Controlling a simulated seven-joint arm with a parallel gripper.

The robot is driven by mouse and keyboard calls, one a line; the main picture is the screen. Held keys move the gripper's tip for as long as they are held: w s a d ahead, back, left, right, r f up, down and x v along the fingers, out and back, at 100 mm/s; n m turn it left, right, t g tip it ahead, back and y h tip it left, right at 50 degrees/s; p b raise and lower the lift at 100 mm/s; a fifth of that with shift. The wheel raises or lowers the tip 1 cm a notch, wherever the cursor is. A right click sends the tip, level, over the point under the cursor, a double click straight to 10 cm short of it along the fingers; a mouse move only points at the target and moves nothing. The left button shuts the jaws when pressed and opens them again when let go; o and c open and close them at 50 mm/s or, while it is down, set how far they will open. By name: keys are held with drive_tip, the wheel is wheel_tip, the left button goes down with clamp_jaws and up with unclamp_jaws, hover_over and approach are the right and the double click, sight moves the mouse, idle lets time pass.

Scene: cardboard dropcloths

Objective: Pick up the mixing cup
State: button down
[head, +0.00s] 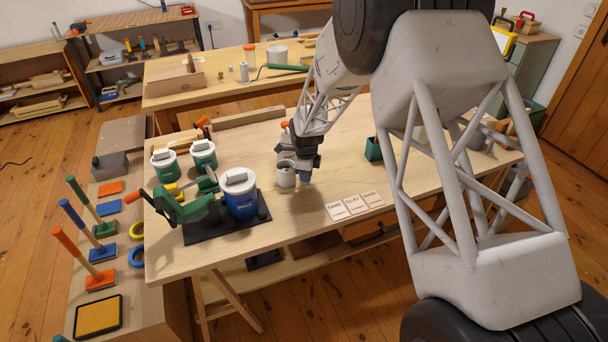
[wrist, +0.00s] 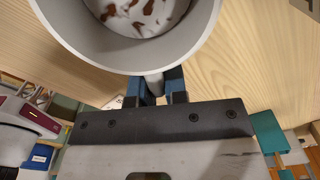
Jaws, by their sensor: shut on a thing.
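The mixing cup (head: 286,178) is a small pale grey-white cup near the middle of the front table in the head view. In the wrist view the cup (wrist: 206,22) fills the top, open side showing, with brown bits on a white inside. My gripper (head: 304,178) is at the cup's right side in the head view. In the wrist view my gripper's blue fingers (wrist: 157,92) are shut on the cup's short handle. The cup looks about upright. I cannot tell whether its base touches the table.
A blue-and-white tub (head: 241,205) and a green clamp-like tool (head: 188,205) stand on a dark board to the left. Two green-and-white tubs (head: 165,166) are behind them. A green container (head: 374,150) stands farther right.

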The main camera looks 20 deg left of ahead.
drive_tip(key=shift+r, duration=0.25)
drive_tip(key=shift+r, duration=1.55)
drive_tip(key=shift+s+d+r, duration=0.2)
drive_tip(key=shift+s+d, duration=1.3)
drive_tip(key=shift+s, duration=0.6)
drive_tip(key=shift+s+d+r, duration=0.25)
drive_tip(key=shift+s+d, duration=1.2)
drive_tip(key=shift+s, duration=0.7)
drive_tip(key=shift+s+d+r, duration=0.2)
drive_tip(key=shift+s+d, duration=1.3)
drive_tip(key=shift+s, duration=0.6)
drive_tip(key=shift+s+d, duration=0.15)
drive_tip(key=shift+s, duration=0.05)
drive_tip(key=w+d+m, duration=0.1)
drive_tip(key=w+d, duration=0.3)
drive_tip(key=d, duration=0.4)
drive_tip(key=w+d+m, duration=0.1)
drive_tip(key=w+d, duration=0.4)
drive_tip(key=d, duration=0.3)
drive_tip(key=shift+r, duration=0.2)
drive_tip(key=shift+w+a+f, duration=0.25)
drive_tip(key=shift+w+a, duration=0.7)
drive_tip(key=shift+w, duration=1.55)
drive_tip(key=shift+w+a+f, duration=0.3)
drive_tip(key=shift+w+a, duration=0.65)
drive_tip(key=shift+w, duration=1.55)
drive_tip(key=shift+w+a+f, duration=0.25)
drive_tip(key=shift+w+a, duration=0.7)
drive_tip(key=shift+w, duration=1.55)
